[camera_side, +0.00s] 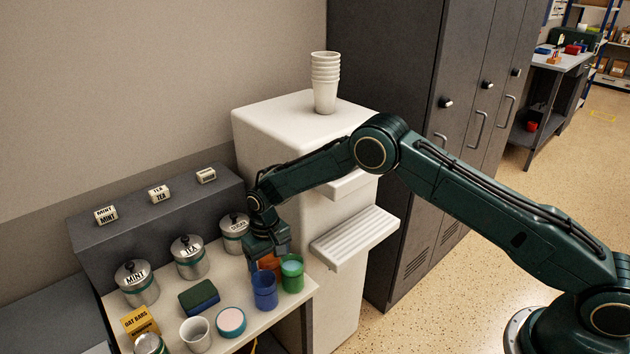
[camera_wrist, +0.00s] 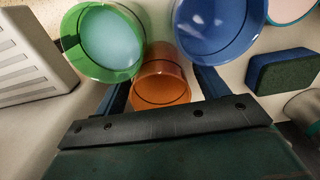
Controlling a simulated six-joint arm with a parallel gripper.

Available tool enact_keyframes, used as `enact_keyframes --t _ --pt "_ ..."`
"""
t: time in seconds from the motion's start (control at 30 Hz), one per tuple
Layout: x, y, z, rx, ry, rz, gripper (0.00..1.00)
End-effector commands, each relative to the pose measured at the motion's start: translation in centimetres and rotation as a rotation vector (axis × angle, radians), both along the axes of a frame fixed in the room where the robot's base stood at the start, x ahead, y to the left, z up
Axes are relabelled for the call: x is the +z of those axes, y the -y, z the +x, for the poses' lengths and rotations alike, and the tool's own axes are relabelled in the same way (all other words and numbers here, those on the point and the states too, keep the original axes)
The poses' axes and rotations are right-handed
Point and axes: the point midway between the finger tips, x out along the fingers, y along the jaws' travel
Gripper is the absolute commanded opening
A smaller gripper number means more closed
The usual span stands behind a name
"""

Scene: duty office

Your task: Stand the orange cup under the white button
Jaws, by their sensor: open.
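The orange cup (camera_side: 267,262) stands on the small table, close beside a green cup and a blue cup. In the wrist view the orange cup (camera_wrist: 160,84) sits between the two dark fingers of my gripper (camera_wrist: 162,92). The fingers are open, one on each side of it; I cannot tell whether they touch it. In the side view my gripper (camera_side: 268,246) is low over the cup and partly covers it. The white dispenser (camera_side: 300,115) has a ribbed tray (camera_side: 355,238) on its front. My arm crosses in front of it, and I see no white button.
The green cup (camera_side: 292,274) and blue cup (camera_side: 265,290) are close neighbours. A sponge (camera_side: 199,297), a white cup (camera_side: 196,335), a round pink-topped pot (camera_side: 231,321) and labelled tins (camera_side: 189,257) crowd the table. Stacked paper cups (camera_side: 325,82) top the dispenser. The ribbed tray is empty.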

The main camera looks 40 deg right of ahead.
Motion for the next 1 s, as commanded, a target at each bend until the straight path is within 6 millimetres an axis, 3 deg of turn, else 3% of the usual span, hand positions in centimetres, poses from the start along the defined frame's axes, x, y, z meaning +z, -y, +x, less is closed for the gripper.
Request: enact_keyframes --t 0.37,0.8,1.0 --pt "2.1 0.0 0.0 0.000 0.001 0.000 0.73" --pt "9.0 0.0 0.1 0.000 0.003 0.001 0.73" --pt "11.3 0.0 0.0 0.000 0.000 0.000 0.73"
